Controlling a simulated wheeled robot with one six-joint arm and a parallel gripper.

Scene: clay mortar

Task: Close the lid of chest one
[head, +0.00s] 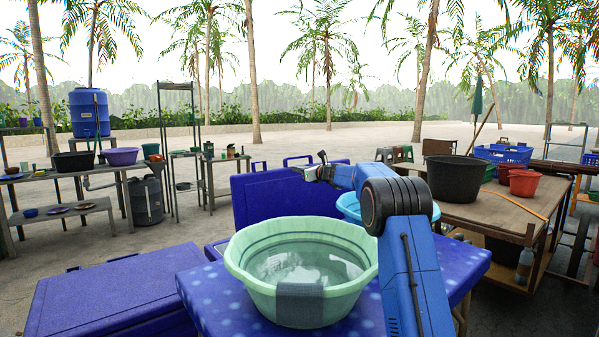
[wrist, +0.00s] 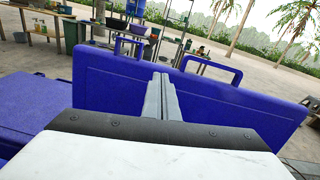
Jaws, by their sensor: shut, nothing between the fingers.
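A blue chest lid (head: 262,203) stands raised behind the green basin in the head view; most of its chest body is hidden. The raised lid fills the middle of the wrist view (wrist: 225,105), with handles along its top edge. A second blue chest (head: 110,297) sits at the lower left with its lid down; a blue surface also shows at the left of the wrist view (wrist: 30,105). I cannot tell which chest is number one. My gripper (head: 303,172) is shut and empty near the raised lid's upper part; its fingers (wrist: 162,82) point toward the lid. Contact cannot be told.
A green basin of water (head: 300,265) stands on a blue spotted table (head: 203,290) in front of the raised lid. A light-blue basin (head: 349,206) is partly behind my arm. A wooden table (head: 480,212) with a black tub (head: 455,180) stands at right. Sandy ground lies open behind.

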